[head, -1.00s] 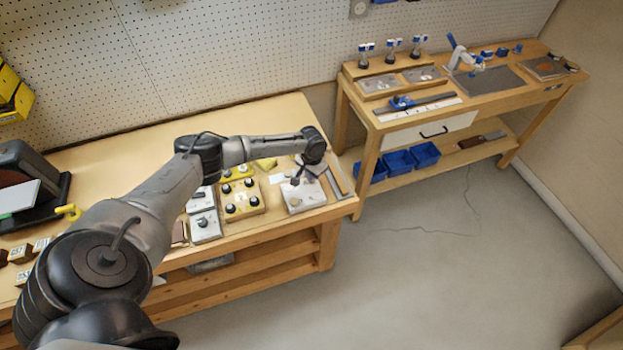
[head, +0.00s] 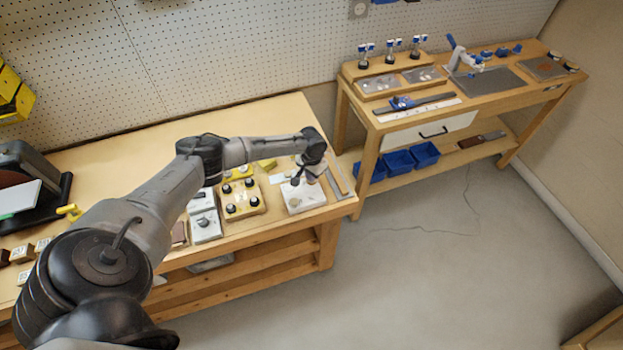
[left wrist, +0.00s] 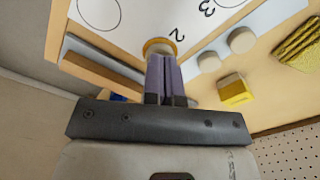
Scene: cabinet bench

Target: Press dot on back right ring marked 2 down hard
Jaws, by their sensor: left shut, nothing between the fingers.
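A white board (head: 303,198) lies at the right front end of the near bench. In the left wrist view the white board (left wrist: 130,18) shows printed rings and the marks 2 and 3. A yellowish round dot (left wrist: 158,46) sits by the mark 2 at the board's edge. My left gripper (left wrist: 160,58) is shut and empty, its fingertips at or just over this dot; contact cannot be told. The fingers hide part of the dot and its ring. In the head view my left gripper (head: 302,178) is over the board's back part. My right gripper is not in view.
In the left wrist view, two pale discs (left wrist: 242,40) lie on a light strip, near a yellow block (left wrist: 234,90) and a yellow textured piece (left wrist: 299,45).

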